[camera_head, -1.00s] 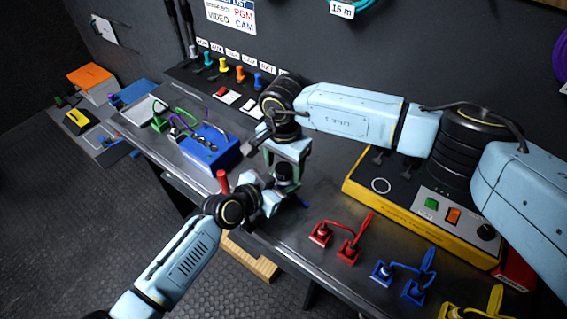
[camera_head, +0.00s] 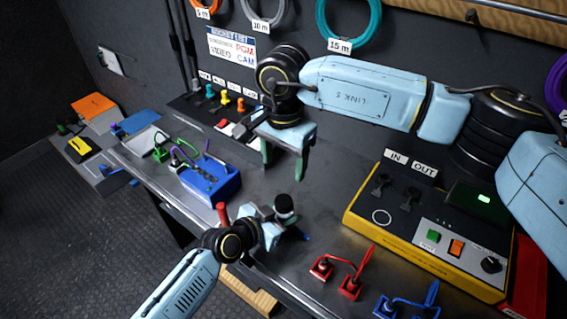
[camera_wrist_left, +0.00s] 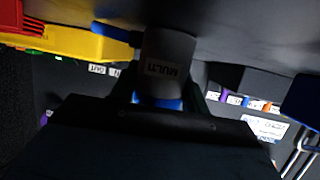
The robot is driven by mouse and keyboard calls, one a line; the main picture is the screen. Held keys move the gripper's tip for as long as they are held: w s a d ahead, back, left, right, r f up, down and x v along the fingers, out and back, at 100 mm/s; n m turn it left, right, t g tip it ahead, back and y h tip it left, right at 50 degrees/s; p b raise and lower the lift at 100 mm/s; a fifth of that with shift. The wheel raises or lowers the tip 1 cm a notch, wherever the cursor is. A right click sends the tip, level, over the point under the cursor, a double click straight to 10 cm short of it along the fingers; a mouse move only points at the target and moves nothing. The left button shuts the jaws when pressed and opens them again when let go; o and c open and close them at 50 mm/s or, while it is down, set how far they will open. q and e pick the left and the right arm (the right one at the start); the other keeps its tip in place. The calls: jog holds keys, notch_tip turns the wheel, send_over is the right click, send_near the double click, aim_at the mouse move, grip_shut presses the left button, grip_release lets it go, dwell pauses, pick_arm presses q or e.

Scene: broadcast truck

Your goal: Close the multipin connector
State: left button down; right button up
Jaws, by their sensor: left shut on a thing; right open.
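The multipin connector (camera_head: 285,205) is a dark upright cylinder with a pale band, near the front edge of the bench. In the left wrist view the connector (camera_wrist_left: 166,62) bears the label MULTI and has blue at its lower end. A blue lever-like piece (camera_wrist_left: 114,33) sticks out beside it; whether it is latched I cannot tell. My left gripper (camera_head: 277,223) is shut on the connector, its fingers at both sides (camera_wrist_left: 165,95). My right gripper (camera_head: 285,158) is open and empty, above and behind the connector, apart from it, with green-tipped fingers pointing down.
A blue box (camera_head: 212,184) with cables stands left of the grippers. A red upright piece (camera_head: 222,212) stands close to my left wrist. A yellow-sided panel (camera_head: 415,245) stands at the right.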

pick_arm(q)
jog(key=c, duration=0.6)
grip_release()
jog(key=p+v, duration=0.1)
jog(key=v, duration=1.2)
jog(key=shift+s+a+r+p, duration=0.1)
jog(key=shift+r+p, duration=0.05)
jog(key=shift+p, duration=0.2)
